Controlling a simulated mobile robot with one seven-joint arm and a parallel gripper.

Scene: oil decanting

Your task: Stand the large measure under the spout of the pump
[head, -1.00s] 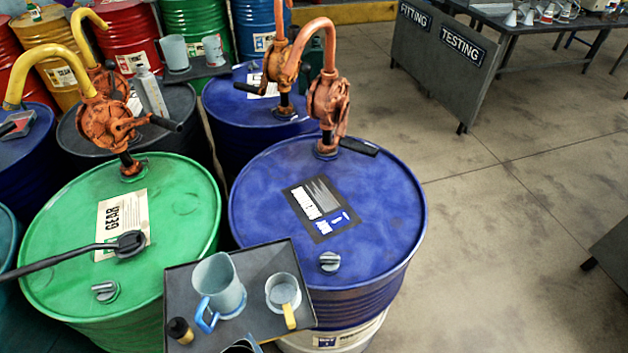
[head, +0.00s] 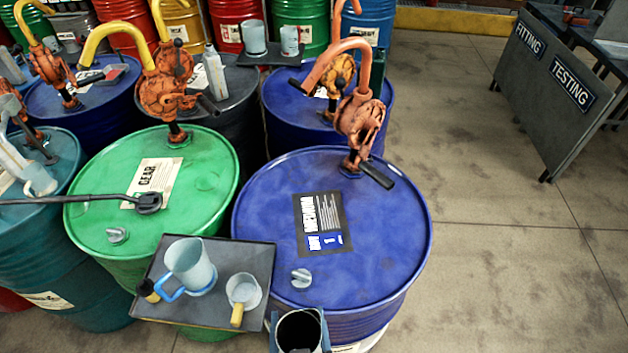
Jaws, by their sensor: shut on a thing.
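My gripper (head: 299,333) is at the bottom edge, partly cut off. It is shut on an open-topped round vessel (head: 299,329) with a dark inside; I cannot tell whether this is the large measure. The vessel is just in front of the near blue drum (head: 260,225), right of a dark tray. A pale jug with a blue handle (head: 190,262) stands upright on that tray, beside a smaller cup with a yellow handle (head: 243,289). An orange pump (head: 360,125) with a curved orange spout (head: 325,58) rises from the blue drum.
The dark tray (head: 258,262) overlaps the fronts of the green drum (head: 92,215) and the blue drum. A long black-headed tool (head: 100,200) lies over the green drum. More drums and pumps crowd the left and back. The floor (head: 500,270) at right is open.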

